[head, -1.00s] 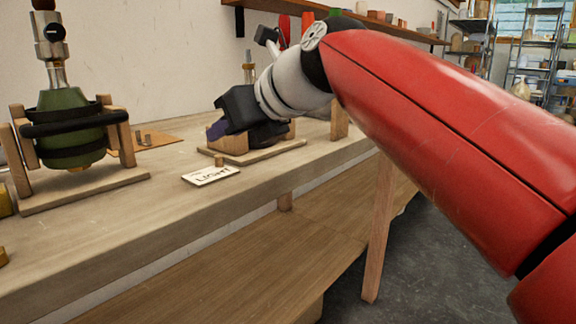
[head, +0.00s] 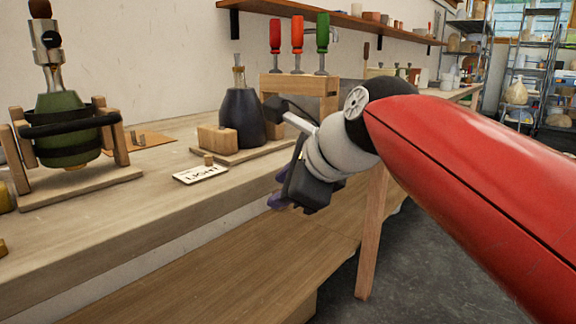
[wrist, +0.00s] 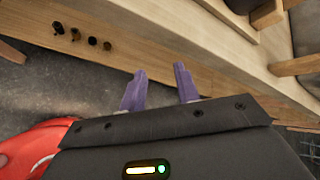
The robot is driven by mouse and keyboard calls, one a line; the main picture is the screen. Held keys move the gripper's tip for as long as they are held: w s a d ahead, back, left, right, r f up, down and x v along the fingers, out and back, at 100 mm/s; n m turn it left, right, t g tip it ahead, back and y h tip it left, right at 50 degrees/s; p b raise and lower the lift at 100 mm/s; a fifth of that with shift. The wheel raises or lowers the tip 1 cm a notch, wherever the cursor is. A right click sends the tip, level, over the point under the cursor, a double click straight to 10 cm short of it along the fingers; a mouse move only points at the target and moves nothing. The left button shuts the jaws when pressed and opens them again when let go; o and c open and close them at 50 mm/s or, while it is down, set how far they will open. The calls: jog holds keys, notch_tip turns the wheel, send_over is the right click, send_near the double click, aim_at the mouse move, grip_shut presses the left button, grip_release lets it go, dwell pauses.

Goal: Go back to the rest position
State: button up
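My gripper (wrist: 160,88) shows in the wrist view with its two purple fingers apart and nothing between them, so it is open and empty. In the head view my gripper (head: 276,200) hangs just off the front edge of the workbench (head: 120,222), pointing down and to the left. My red arm reaches in from the right. A dark bottle (head: 241,117) stands upright on a wooden base on the bench, behind the gripper and apart from it. A green bottle (head: 64,128) with a metal fitting on top stands in a wooden cradle at the left.
A small "LIGHT" card (head: 200,174) lies near the bench's front edge. A wooden rack (head: 300,84) with red, orange and green screwdrivers stands behind. A wall shelf (head: 350,18) runs above. A lower shelf board (head: 200,270) lies beneath. The grey floor (head: 420,260) is open at right.

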jog(key=s+d+f+n+g+h, duration=0.1)
jog(key=s+d+f+n+h, duration=0.2)
jog(key=s+d+f+n, duration=0.4)
jog(key=s+d+f+n+g+h+p, duration=0.1)
jog(key=s+d+f+n+h, duration=0.2)
jog(key=s+d+f+n, duration=0.5)
notch_tip(320, 180, down, 7)
jog(key=d+n, duration=0.1)
jog(key=n, duration=0.3)
jog(key=shift+p, duration=0.3)
jog(key=shift+w+a, duration=0.1)
